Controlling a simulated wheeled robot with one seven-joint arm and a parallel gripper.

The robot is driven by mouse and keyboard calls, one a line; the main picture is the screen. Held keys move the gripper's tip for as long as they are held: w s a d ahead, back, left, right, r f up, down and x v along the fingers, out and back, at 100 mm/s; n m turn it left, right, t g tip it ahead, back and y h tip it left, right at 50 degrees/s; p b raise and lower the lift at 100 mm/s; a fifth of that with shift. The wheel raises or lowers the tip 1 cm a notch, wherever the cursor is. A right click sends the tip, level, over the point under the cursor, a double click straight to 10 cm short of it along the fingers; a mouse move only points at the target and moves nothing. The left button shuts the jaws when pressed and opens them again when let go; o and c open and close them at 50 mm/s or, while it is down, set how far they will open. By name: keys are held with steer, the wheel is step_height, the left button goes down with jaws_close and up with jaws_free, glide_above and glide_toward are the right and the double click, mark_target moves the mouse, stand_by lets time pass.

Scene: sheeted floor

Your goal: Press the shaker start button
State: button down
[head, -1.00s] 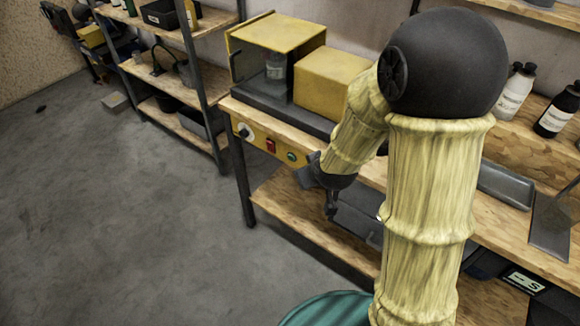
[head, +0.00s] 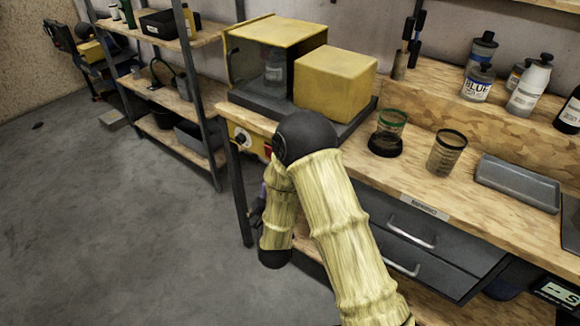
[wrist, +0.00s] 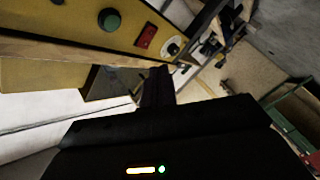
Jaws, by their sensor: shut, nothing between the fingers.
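The shaker is a yellow box (head: 277,32) with a clear front and a bottle inside, standing on the bench. A yellow control panel (head: 252,143) sits on the bench front below it. In the head view it shows a white knob (head: 243,139) and a red switch (head: 267,150); my arm hides the green button. The wrist view, turned over, shows the green button (wrist: 109,20), red switch (wrist: 146,36) and knob (wrist: 173,48). My gripper (wrist: 158,72) is shut and empty, its fingertips in front of the panel near the switch and knob. Contact cannot be told. In the head view it is mostly hidden.
A second yellow block (head: 335,82) stands beside the shaker. Two cups, one green-rimmed (head: 388,130), and a grey tray (head: 517,182) stand on the bench. Drawers (head: 440,240) are below. A shelf rack (head: 190,85) is at left; the floor (head: 110,220) between is open.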

steer(key=w+d, duration=0.5)
steer(key=w, duration=0.2)
steer(key=shift+d, duration=0.25)
stand_by(0.3)
stand_by(1.9)
steer(key=shift+w+d, duration=0.25)
steer(key=shift+w, duration=0.05)
